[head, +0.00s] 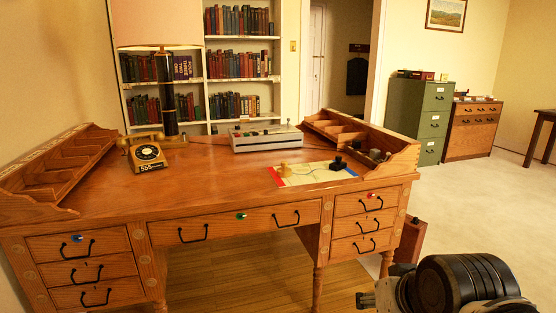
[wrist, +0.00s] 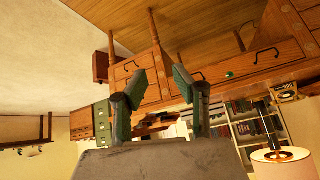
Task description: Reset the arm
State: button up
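My gripper (wrist: 164,84) shows in the wrist view, where the scene appears upside down. Its two dark green fingers stand apart with nothing between them. The wooden desk (head: 225,178) fills the middle of the head view, and its drawers also show beyond the fingers in the wrist view. Part of my arm (head: 445,287) shows at the lower right of the head view, in front of the desk's right end. The gripper fingers cannot be made out in the head view.
On the desk are a yellow telephone (head: 148,154), a lamp (head: 166,95), a grey box (head: 265,138) and a map-like sheet (head: 310,175) with small items. A green filing cabinet (head: 421,115) and wooden cabinet (head: 470,130) stand behind. Open floor (head: 500,205) lies to the right.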

jog(key=s+d+h, duration=0.1)
jog(key=s+d, duration=0.2)
jog(key=s, duration=0.1)
notch_tip(320, 180, up, 17)
jog(key=p, duration=1.8)
jog(key=shift+a, duration=0.35)
jog(key=shift+w, duration=0.1)
